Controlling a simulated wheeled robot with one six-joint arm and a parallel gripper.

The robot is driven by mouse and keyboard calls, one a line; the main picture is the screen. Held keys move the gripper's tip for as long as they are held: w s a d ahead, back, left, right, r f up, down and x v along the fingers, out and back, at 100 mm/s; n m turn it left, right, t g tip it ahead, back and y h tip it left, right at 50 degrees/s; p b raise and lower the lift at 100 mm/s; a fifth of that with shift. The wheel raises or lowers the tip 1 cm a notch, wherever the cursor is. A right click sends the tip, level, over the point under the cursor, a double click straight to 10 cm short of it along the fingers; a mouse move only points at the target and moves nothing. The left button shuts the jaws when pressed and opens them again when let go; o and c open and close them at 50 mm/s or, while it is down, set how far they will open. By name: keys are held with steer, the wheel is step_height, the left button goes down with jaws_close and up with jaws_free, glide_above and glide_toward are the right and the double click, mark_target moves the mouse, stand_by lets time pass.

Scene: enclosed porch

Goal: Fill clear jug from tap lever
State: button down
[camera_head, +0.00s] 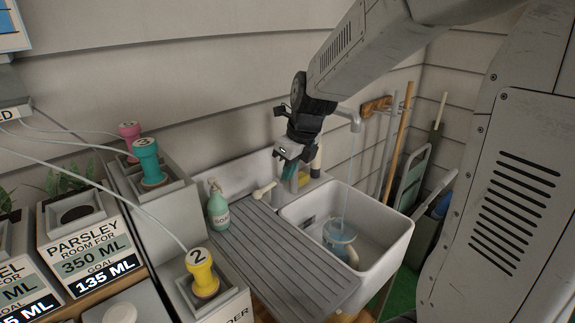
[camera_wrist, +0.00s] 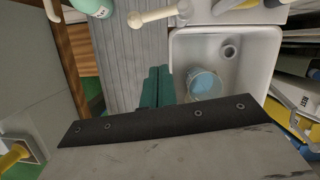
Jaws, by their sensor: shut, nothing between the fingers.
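The clear jug (camera_head: 341,241) stands in the white sink (camera_head: 400,245), with bluish water visible in it. It also shows in the wrist view (camera_wrist: 204,84). A thin stream of water (camera_head: 346,190) falls from the tap spout (camera_head: 350,115) into the jug. The pale tap lever (camera_head: 262,191) sticks out over the drainboard side, its rounded end toward the soap bottle; it shows at the top of the wrist view (camera_wrist: 152,16). My gripper (camera_head: 290,172) is shut and empty, with teal fingers, above the drainboard near the lever. The wrist view shows the fingers (camera_wrist: 158,75) together, apart from the lever. The exact water level is unclear.
A green soap bottle (camera_head: 218,208) stands beside the ribbed drainboard (camera_head: 285,255). At left are labelled planter boxes, including parsley (camera_head: 90,250), and coloured numbered handles such as the yellow one (camera_head: 202,272). Long-handled tools (camera_head: 397,145) lean at the right wall.

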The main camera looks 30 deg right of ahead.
mark_target(265, 189)
steer(key=w+a+f, duration=0.2)
steer(key=w+f, duration=0.3)
steer(key=f, duration=0.2)
steer(key=shift+w+a, duration=0.15)
steer(key=shift+w, duration=0.05)
steer(key=shift+f, duration=0.1)
steer(key=shift+w+a+f, duration=0.1)
steer(key=shift+w+a, duration=0.3)
steer(key=shift+w, duration=0.2)
steer(key=shift+w+a, duration=0.1)
steer(key=shift+w, duration=0.1)
steer(key=shift+r, duration=0.2)
